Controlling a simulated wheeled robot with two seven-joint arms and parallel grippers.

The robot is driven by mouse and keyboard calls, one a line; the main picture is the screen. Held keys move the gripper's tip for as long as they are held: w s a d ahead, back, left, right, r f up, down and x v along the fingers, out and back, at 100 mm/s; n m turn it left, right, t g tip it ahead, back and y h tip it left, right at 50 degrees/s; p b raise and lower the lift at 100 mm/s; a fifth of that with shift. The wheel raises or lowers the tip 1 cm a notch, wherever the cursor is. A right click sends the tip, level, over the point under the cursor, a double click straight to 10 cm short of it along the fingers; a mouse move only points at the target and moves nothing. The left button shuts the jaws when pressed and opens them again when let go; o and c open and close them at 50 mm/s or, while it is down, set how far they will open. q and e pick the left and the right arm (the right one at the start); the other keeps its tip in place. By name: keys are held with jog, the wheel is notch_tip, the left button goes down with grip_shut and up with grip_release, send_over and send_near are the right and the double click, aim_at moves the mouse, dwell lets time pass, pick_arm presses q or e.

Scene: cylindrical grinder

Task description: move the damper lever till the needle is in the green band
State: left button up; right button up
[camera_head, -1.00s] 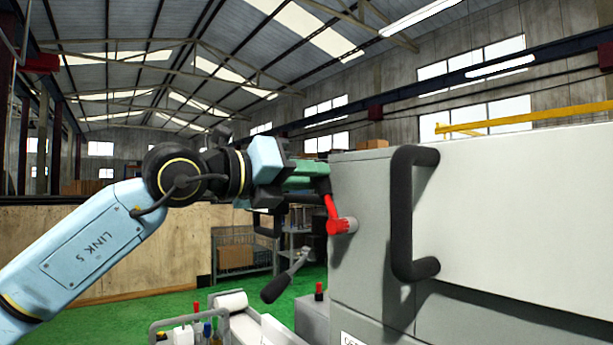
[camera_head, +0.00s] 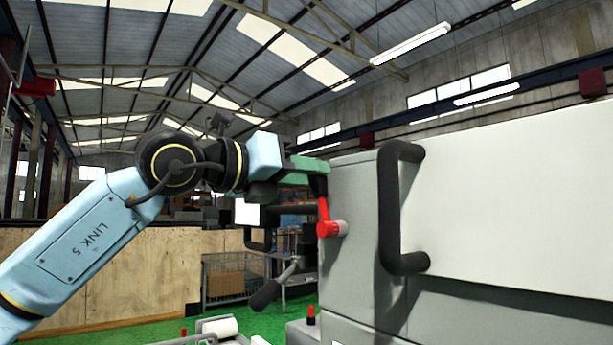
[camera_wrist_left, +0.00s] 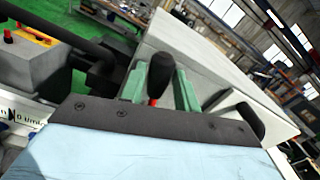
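The damper lever has a red hub and shaft (camera_head: 325,220) on the left side of the grey machine housing, with a black knob at its upper end. My left gripper (camera_head: 314,175) is shut on this knob in the head view. The red shaft shows just below the knob in the wrist view. No gauge, needle or green band shows in either view. My right gripper is out of view.
A large black handle (camera_head: 392,210) stands out from the pale machine cover to the right of the lever. A second lever with a dark grip (camera_head: 266,294) hangs below my left gripper. A wire cart (camera_head: 232,277) and a wooden partition (camera_head: 115,280) stand behind.

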pick_arm(q)
jog(key=shift+o, duration=1.4)
jog(key=shift+a, duration=0.1)
jog(key=b+v, duration=0.3)
jog(key=v, duration=1)
jog(key=shift+b, duration=0.35)
jog(key=shift+s+a, duration=0.1)
